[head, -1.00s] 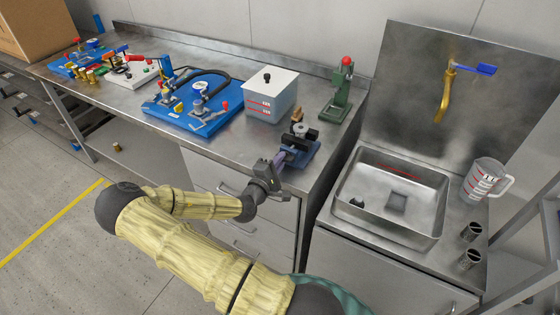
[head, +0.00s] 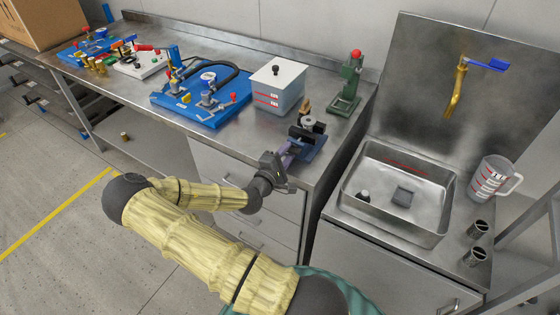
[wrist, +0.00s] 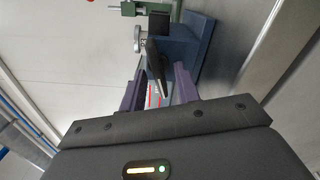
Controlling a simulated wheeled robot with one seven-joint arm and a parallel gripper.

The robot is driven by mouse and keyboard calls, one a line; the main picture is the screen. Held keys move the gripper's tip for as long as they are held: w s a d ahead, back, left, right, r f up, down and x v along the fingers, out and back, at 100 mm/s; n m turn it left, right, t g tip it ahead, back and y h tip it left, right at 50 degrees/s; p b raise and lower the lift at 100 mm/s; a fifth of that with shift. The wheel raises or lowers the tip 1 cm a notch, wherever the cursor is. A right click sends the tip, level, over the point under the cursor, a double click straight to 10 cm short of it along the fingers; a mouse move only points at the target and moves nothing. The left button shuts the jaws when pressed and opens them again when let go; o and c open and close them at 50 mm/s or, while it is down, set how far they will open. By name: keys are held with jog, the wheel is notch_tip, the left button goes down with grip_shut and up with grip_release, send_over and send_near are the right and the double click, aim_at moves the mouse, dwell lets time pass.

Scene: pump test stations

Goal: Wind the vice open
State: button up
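The small blue bench vice (head: 312,148) with dark jaws stands at the front right corner of the steel bench. It also shows in the wrist view (wrist: 190,45), past my fingertips. My gripper (head: 287,153) is at the vice's front side, just off the bench edge. In the wrist view my two purple fingers (wrist: 160,88) stand apart, with a dark bar of the vice (wrist: 154,68) showing in the gap between them. I cannot tell whether the fingers touch the bar. My gripper hides the vice's front end in the head view.
A lidded container (head: 277,86) and a green press with a red knob (head: 348,82) stand behind the vice. A blue pump board (head: 203,96) lies to the left. A steel sink (head: 398,190) and a measuring jug (head: 492,178) are at the right.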

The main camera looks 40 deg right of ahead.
jog(key=b+v, duration=0.2)
jog(key=v, duration=1.5)
jog(key=shift+a+b, duration=0.15)
jog(key=shift+b, duration=0.15)
notch_tip(320, 180, down, 6)
jog(key=a+m+g+y+p, duration=0.2)
jog(key=a+m+g+y, duration=0.15)
jog(key=y, duration=0.35)
jog(key=a+r+m+y+p, duration=0.2)
jog(key=a+r+m+y, duration=0.1)
jog(key=a+y, duration=0.3)
jog(key=s+a+r+m+y+p, duration=0.1)
jog(key=s+r, duration=0.2)
jog(key=r, duration=0.6)
jog(key=s+r+y+p, duration=0.2)
jog(key=s+r, duration=0.1)
jog(key=r, duration=0.6)
jog(key=shift+a+m+g+y, duration=0.3)
jog(key=shift+a+m+g, duration=0.05)
jog(key=shift+g, duration=0.1)
